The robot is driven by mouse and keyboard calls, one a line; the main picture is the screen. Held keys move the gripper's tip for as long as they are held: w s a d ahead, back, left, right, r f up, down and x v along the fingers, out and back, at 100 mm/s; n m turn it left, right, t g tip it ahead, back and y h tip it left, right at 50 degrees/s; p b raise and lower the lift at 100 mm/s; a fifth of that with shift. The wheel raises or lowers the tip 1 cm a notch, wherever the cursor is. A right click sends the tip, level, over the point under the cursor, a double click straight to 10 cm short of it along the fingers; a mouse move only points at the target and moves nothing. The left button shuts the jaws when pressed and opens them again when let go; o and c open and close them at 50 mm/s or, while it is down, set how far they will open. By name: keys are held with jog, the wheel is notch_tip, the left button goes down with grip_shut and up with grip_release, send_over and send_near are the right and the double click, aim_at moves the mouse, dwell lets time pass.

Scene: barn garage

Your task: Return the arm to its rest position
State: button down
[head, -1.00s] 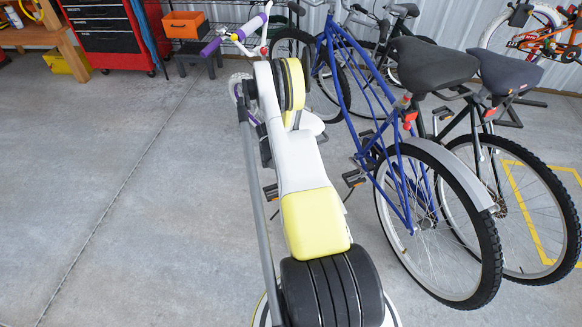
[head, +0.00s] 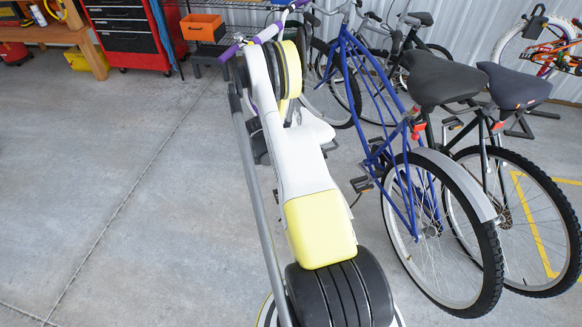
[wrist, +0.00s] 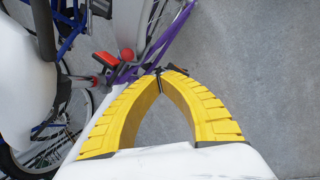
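My white and yellow arm (head: 299,170) rises from the bottom middle of the head view toward the bikes, folded at its far end. My gripper (wrist: 160,74) shows in the wrist view with two yellow ridged fingers whose tips meet. No object shows between them; a gap stays open lower down between the curved fingers. In the head view I cannot make out the fingers behind the arm.
A blue bike (head: 352,75) and a dark bike (head: 540,200) stand close on the right. A purple bike frame (wrist: 180,35) lies beyond the fingertips. A red tool chest (head: 125,35) and an orange bin (head: 203,27) are at the back left. The left floor is clear.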

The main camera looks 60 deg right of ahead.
jog(key=shift+w+a+r, duration=0.1)
jog(key=shift+a+r, duration=0.1)
jog(key=shift+r, duration=0.25)
jog(key=w+a+r+t, duration=0.2)
jog(key=w+a+r, duration=0.3)
jog(key=a+r, duration=0.6)
jog(key=w+a+r+t, duration=0.3)
jog(key=a+r, duration=0.5)
jog(key=r, duration=0.8)
jog(key=s+a+r+t+y, duration=0.1)
jog(key=s+a+r, duration=0.3)
jog(key=a, duration=0.4)
jog(key=s+a+r+t+y, duration=0.1)
jog(key=s+a+r, duration=0.2)
jog(key=a, duration=0.6)
jog(key=s+a+r+t+y, duration=0.1)
jog(key=s+a+r+t, duration=0.1)
jog(key=s+a+r, duration=0.2)
jog(key=s+a, duration=0.3)
jog(key=a, duration=0.2)
jog(key=shift+s+a+r+y, duration=0.2)
jog(key=shift+r+y, duration=0.1)
jog(key=shift+y, duration=0.1)
